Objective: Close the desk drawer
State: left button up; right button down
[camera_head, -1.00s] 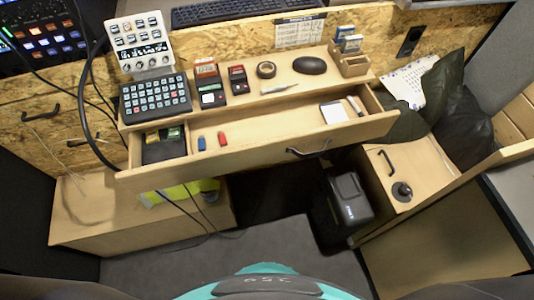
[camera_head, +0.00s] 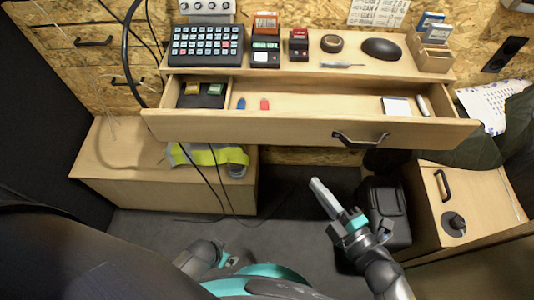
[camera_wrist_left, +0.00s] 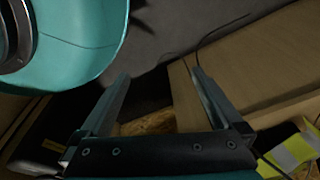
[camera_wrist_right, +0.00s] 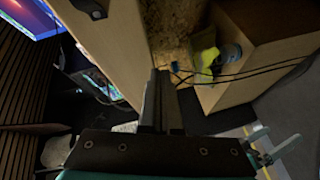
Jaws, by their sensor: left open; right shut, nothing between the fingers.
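The desk drawer (camera_head: 265,127) is pulled out below the desktop in the head view. Its inside shows, with a dark tray, small red and blue items and a white box in it. A dark bar handle (camera_head: 361,140) is on the right half of its front. My right gripper (camera_head: 318,184) is shut and empty, below and in front of the drawer, apart from it. Its closed fingers also show in the right wrist view (camera_wrist_right: 160,85). My left gripper (camera_wrist_left: 161,78) is open and empty in the left wrist view, pointing toward wooden furniture; its fingers are not clear in the head view.
A keypad (camera_head: 206,45), card readers and a mouse (camera_head: 382,49) stand on the desktop. A wooden box (camera_head: 125,170) with a yellow vest (camera_head: 210,155) is below left. A black case (camera_head: 386,205) stands beside my right gripper. A cabinet (camera_head: 470,200) is at right.

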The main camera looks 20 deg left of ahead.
jog(key=s+a+r+n+g+y+b, duration=0.2)
jog(key=s+a+r+n+y, duration=0.2)
jog(key=r+n, duration=0.15)
jog(key=n, duration=0.1)
send_near(252, 132)
jog(key=a, duration=0.4)
pick_arm(q)
jog(key=shift+w+d+r+b, duration=0.35)
jog(key=shift+w+d+r, duration=0.25)
jog(key=shift+w, duration=0.25)
jog(key=shift+w+d+r+b, duration=0.35)
jog(key=shift+w+r, duration=0.35)
jog(key=shift+w, duration=0.15)
pick_arm(e)
jog(key=shift+w+a+g, duration=0.15)
jog(key=shift+w+g, duration=0.05)
jog(key=shift+w, duration=0.6)
jog(key=shift+w+a+g, duration=0.2)
jog(key=shift+w, duration=0.65)
